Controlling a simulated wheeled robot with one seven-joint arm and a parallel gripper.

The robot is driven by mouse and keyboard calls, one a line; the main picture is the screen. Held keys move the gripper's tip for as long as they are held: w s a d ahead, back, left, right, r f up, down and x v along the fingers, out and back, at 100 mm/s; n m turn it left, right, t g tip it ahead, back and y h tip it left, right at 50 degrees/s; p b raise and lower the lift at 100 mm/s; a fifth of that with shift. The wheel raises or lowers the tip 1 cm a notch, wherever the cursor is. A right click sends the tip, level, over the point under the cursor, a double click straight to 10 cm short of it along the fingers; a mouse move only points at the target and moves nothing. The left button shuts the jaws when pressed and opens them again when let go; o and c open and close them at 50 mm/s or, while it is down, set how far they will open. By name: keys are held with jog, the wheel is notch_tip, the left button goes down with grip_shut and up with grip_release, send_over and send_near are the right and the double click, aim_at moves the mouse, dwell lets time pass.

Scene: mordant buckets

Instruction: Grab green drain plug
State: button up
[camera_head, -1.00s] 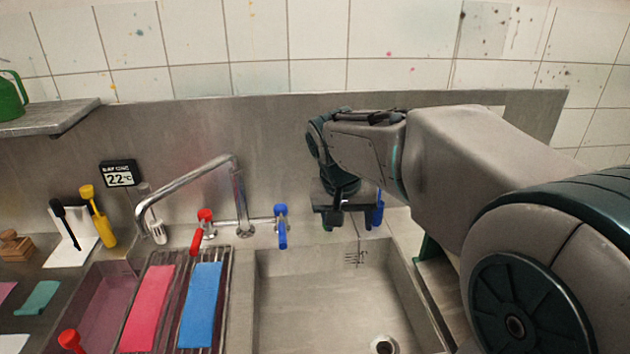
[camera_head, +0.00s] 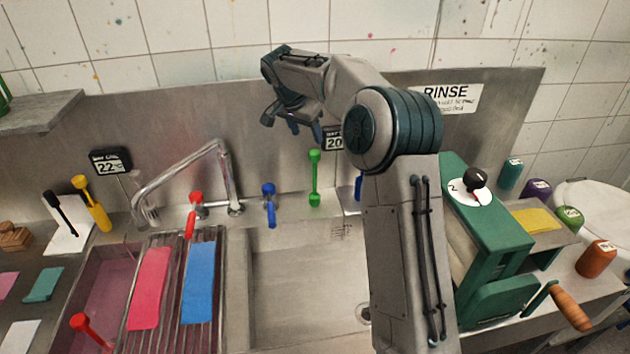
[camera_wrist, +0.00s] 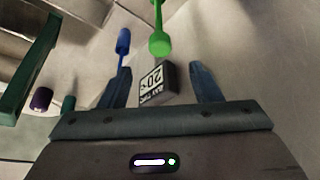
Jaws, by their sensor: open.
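The green drain plug (camera_head: 315,178) has a long handle and a rounded knob on top. In the head view it stands upright on the ledge behind the sink basin, right of a blue-handled plug or tap piece (camera_head: 269,203). In the wrist view the green plug (camera_wrist: 159,32) shows beyond the fingertips, near the middle between them, and its far end is cut off by the top edge. My gripper (camera_head: 300,122) is up against the back wall, above and slightly left of the plug. In the wrist view my gripper (camera_wrist: 162,73) is open, apart from the plug.
A small 20 display (camera_head: 333,138) on the back wall lies close to my gripper and shows between the fingers. Another blue handle (camera_head: 358,187) stands right of the plug. The tap (camera_head: 183,178) rises at left, and a green wringer (camera_head: 492,235) stands at right.

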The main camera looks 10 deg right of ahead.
aim_at(314, 152)
jog(key=p+x, duration=0.1)
jog(key=x, duration=0.5)
jog(key=shift+w+d+f, duration=0.1)
jog(key=shift+f, duration=0.15)
jog(key=p+x, duration=0.3)
jog(key=x, duration=0.1)
jog(key=shift+w+d+f, duration=0.25)
jog(key=shift+w+f, duration=0.05)
jog(key=shift+f, duration=0.3)
grip_shut()
